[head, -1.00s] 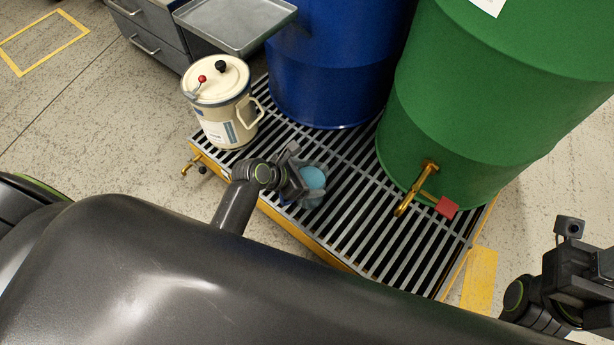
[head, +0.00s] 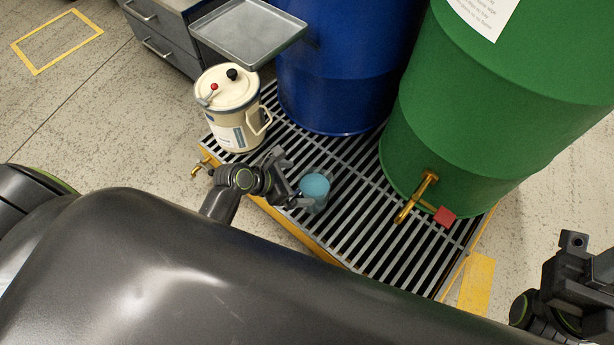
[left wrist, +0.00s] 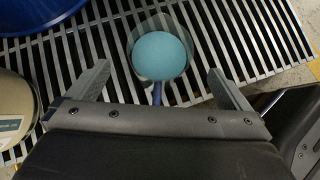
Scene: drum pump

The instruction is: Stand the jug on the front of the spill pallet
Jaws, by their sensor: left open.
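The jug (head: 315,187), clear-walled with a blue-green round face on top, stands on the front part of the spill pallet's slatted grating (head: 352,226). In the left wrist view the jug (left wrist: 160,56) appears with a dark blue handle (left wrist: 157,93) pointing towards my gripper. My left gripper (head: 290,194) is just to the left of the jug. In the left wrist view its two fingers (left wrist: 157,88) are spread wide, with a gap on either side of the handle. My right gripper (head: 580,275) is at the right edge, away from the pallet; its fingertips are hard to make out.
A cream lidded can (head: 229,112) stands at the pallet's left corner. A blue drum (head: 335,75) and a green drum (head: 480,120) stand at the back. A brass tap (head: 416,198) with a red tag (head: 445,216) sticks out from the green drum. A metal tray (head: 250,32) is behind the can.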

